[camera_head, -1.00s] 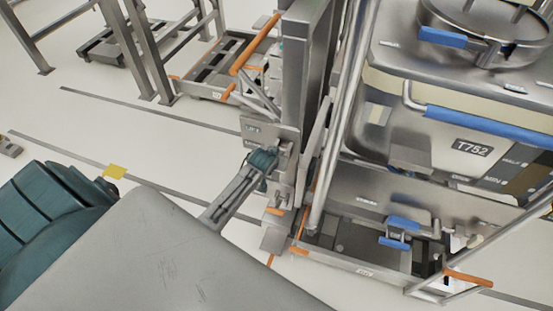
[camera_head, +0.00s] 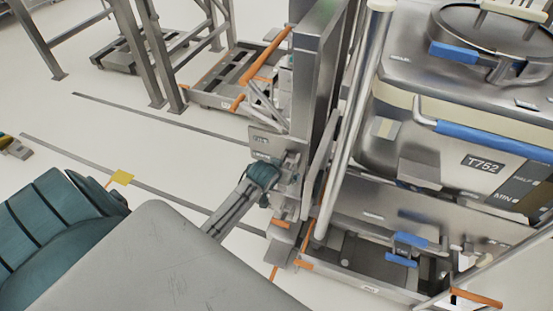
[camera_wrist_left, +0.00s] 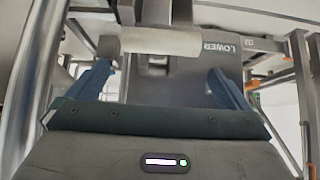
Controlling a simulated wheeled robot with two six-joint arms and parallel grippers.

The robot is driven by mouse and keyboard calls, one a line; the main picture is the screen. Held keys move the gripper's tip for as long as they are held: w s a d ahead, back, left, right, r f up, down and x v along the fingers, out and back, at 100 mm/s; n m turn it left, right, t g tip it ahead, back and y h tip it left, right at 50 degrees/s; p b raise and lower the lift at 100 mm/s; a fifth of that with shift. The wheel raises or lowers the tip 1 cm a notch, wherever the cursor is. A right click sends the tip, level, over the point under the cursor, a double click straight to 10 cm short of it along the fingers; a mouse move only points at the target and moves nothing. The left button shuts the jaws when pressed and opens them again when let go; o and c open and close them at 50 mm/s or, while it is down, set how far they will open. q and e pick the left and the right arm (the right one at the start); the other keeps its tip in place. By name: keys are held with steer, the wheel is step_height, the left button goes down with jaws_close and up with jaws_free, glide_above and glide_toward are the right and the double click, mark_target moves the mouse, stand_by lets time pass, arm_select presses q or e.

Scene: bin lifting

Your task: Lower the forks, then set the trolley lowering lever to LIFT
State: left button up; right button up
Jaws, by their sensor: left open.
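My left gripper (camera_head: 266,176) is at the trolley's upright mast (camera_head: 313,80), close in front of a grey lever plate (camera_head: 262,141). In the left wrist view its blue fingers (camera_wrist_left: 161,85) are spread wide. A pale cylindrical handle (camera_wrist_left: 160,41) lies crosswise ahead, between and beyond the fingertips. I cannot tell whether they touch it. The word LOWER is on the grey plate (camera_wrist_left: 222,75) behind it. The lever's setting cannot be read. The forks cannot be made out clearly. My right gripper is not in view.
A steel bin (camera_head: 440,130) marked T752, with blue handles, stands right of the mast. Below it is a low frame (camera_head: 345,280) with orange handles. Another trolley (camera_head: 235,85) and steel racks stand behind. The floor (camera_head: 100,125) at left is mostly clear.

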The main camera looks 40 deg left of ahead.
arm_select(q)
steer(key=v, duration=0.5)
